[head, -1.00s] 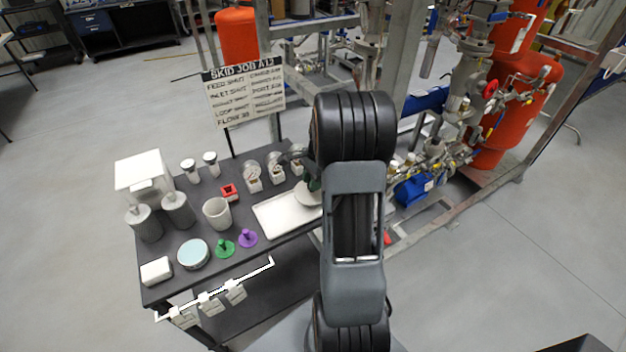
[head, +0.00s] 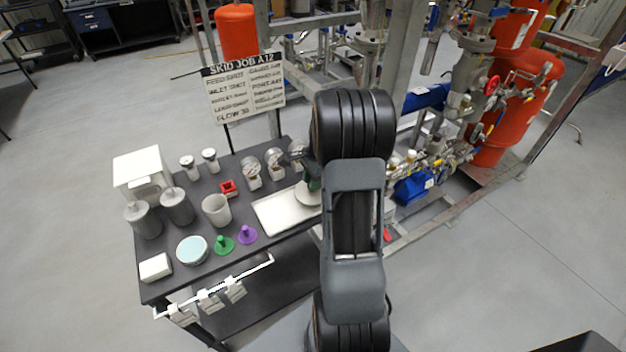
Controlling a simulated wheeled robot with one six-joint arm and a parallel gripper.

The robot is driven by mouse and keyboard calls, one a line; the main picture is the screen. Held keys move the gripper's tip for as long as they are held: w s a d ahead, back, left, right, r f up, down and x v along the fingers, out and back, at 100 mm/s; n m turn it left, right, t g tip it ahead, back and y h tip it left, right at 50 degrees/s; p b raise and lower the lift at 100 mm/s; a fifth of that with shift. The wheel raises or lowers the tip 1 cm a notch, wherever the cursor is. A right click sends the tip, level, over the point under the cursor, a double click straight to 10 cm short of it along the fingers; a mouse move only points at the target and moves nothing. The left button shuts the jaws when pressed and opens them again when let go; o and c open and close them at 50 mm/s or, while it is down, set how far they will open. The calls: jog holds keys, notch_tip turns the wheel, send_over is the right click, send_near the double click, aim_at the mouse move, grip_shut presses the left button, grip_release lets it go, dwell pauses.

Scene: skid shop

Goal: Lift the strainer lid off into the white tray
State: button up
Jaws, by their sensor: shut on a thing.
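The white tray (head: 272,214) lies on the dark bench top, with its right end hidden behind my arm. A pale round disc with a green upright part, which looks like the strainer lid (head: 303,196), is at the tray's right end, partly covered by my arm. My gripper (head: 313,174) is just above it, mostly hidden behind my arm, and is shut on its green part. I cannot tell whether the disc touches the tray or hangs just above it.
The pipe skid with orange tanks (head: 507,110) is at the right.

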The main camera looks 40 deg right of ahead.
jog(key=shift+f, duration=0.2)
jog(key=shift+f+b, duration=0.45)
jog(key=shift+f, duration=0.15)
jog(key=shift+f, duration=0.1)
dwell(0.6)
jog(key=o, duration=0.8)
jog(key=shift+o, duration=0.4)
jog(key=shift+o, duration=1.2)
